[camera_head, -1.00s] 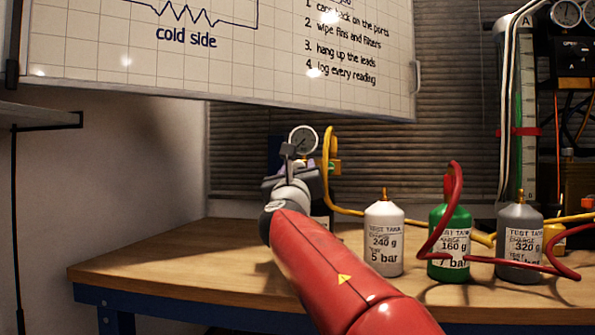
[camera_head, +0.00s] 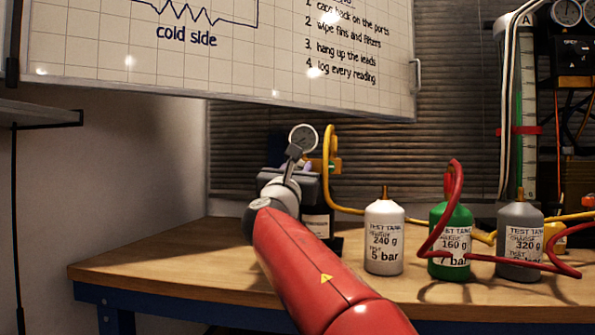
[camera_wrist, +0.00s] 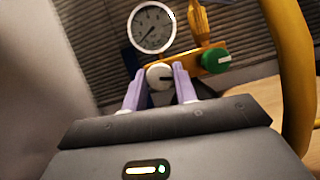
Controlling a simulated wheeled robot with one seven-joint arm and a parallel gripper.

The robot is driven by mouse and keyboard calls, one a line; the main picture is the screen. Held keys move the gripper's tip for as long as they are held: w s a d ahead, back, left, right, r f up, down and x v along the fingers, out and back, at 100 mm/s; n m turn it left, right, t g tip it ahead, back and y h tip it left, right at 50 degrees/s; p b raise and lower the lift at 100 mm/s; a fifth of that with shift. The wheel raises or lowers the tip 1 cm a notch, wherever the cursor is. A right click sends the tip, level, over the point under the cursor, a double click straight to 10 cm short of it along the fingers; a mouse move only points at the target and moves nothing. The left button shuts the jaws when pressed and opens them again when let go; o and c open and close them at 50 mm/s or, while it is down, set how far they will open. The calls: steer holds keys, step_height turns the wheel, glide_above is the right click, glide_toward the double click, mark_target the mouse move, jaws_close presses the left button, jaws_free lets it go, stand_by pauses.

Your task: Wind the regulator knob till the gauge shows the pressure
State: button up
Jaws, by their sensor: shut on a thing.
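The regulator knob (camera_wrist: 160,77) is round and white with a dark mark pointing right. In the wrist view it sits between the two pale purple fingers of my gripper (camera_wrist: 161,85), which is shut on it. The round white-faced gauge (camera_wrist: 152,27) stands just above the knob, its dark needle toward the lower left; the digits are too small to read.
A green knob (camera_wrist: 215,61) on a yellow fitting sits right of the white knob. A yellow hose (camera_head: 329,165) runs down close by. White (camera_head: 384,238), green (camera_head: 449,243) and grey (camera_head: 520,243) test tanks stand to the right, with red hoses. The table's left end is clear.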

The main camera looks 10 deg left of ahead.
steer(key=m+h+p, duration=0.1)
steer(key=m, duration=0.3)
steer(key=m+g+h+p, duration=0.1)
steer(key=m+h, duration=0.1)
steer(key=m, duration=0.2)
steer(key=shift+a+r+h, duration=0.15)
steer(key=shift+a+h, duration=0.05)
steer(key=shift+h, duration=0.1)
steer(key=m+g+h+p, duration=0.1)
steer(key=m+p, duration=0.1)
steer(key=m, duration=0.2)
steer(key=m+g+h+p, duration=0.1)
steer(key=m+g+p, duration=0.1)
steer(key=m, duration=0.1)
steer(key=shift+r+m, duration=0.2)
steer(key=shift+m, duration=0.2)
steer(key=m+g+p, duration=0.2)
steer(key=m+p, duration=0.2)
steer(key=m, duration=0.2)
steer(key=m+g+y+p, duration=0.1)
steer(key=m, duration=0.1)
steer(key=m+p, duration=0.1)
steer(key=m, duration=0.1)
steer(key=shift+m+g+y, duration=0.4)
steer(key=shift+f, duration=0.1)
steer(key=o, duration=1)
